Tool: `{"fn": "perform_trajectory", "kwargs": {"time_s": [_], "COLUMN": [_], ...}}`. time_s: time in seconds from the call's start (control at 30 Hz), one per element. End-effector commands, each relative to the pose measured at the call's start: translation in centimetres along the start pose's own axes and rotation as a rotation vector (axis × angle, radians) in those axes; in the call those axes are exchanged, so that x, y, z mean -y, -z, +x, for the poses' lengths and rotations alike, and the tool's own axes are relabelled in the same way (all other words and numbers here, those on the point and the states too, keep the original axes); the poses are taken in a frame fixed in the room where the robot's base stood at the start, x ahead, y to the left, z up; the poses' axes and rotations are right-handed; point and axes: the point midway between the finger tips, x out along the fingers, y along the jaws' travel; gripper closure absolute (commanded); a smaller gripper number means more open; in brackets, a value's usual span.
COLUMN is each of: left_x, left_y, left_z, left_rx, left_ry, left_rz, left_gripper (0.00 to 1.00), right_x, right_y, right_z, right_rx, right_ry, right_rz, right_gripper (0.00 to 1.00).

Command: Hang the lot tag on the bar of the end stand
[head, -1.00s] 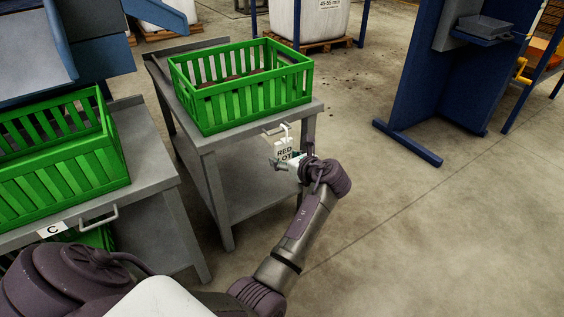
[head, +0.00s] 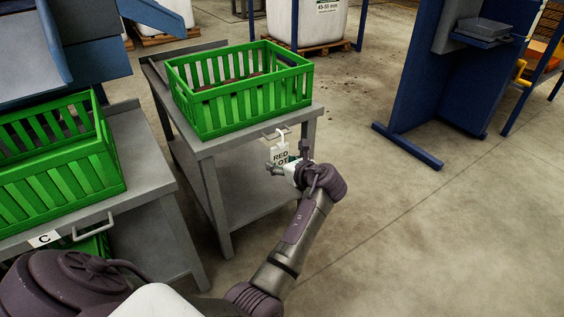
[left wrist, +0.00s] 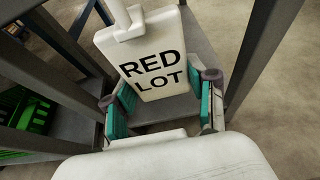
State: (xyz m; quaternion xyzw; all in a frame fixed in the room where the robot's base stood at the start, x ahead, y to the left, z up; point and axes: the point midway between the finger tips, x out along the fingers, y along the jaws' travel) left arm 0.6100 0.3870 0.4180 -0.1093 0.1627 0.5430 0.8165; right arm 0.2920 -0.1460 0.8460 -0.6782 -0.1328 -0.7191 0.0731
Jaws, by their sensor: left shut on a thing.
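The lot tag (head: 280,156) is a white plate marked RED LOT, with a white hook at its top. My left gripper (head: 287,166) is shut on its lower part and holds it upright in front of the end stand (head: 208,150). The stand's grey bar (head: 268,136) sticks out below the front edge of its top. The hook overlaps the bar in the head view; I cannot tell whether it is over it. In the left wrist view the tag (left wrist: 152,65) is between teal finger pads, and its hook's top is cut off. My right gripper is not in view.
A green crate (head: 245,110) stands on the end stand. To the left, another green crate (head: 60,170) sits on a grey stand marked C with a similar bar (head: 95,228). The floor to the right is clear up to a blue frame (head: 410,150).

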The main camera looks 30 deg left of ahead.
Motion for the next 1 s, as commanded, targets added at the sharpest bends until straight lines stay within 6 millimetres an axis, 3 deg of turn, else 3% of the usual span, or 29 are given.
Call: {"fn": "perform_trajectory", "kwargs": {"time_s": [0.07, 0.1, 0.27, 0.67, 1.0], "left_x": [0.0, 0.0, 0.0, 0.0, 0.1], "left_y": [0.0, 0.0, 0.0, -0.5, -6.0], "left_z": [0.0, 0.0, 0.0, -0.2, -2.5], "left_rx": [0.000, 0.000, 0.000, 0.001, 0.003], "left_ry": [0.000, 0.000, 0.000, 0.000, 0.001], "left_rz": [0.000, 0.000, 0.000, -0.001, -0.004], "left_gripper": [0.72, 0.42, 0.15, 0.14, 0.14], "right_x": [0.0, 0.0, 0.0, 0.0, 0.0], "right_y": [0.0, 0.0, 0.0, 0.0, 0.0], "right_z": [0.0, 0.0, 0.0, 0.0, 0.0], "right_rx": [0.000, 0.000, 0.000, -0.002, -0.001], "right_ry": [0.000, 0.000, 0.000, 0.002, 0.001], "right_rz": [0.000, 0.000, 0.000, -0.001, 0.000], "right_gripper": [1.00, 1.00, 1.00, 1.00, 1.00]}}
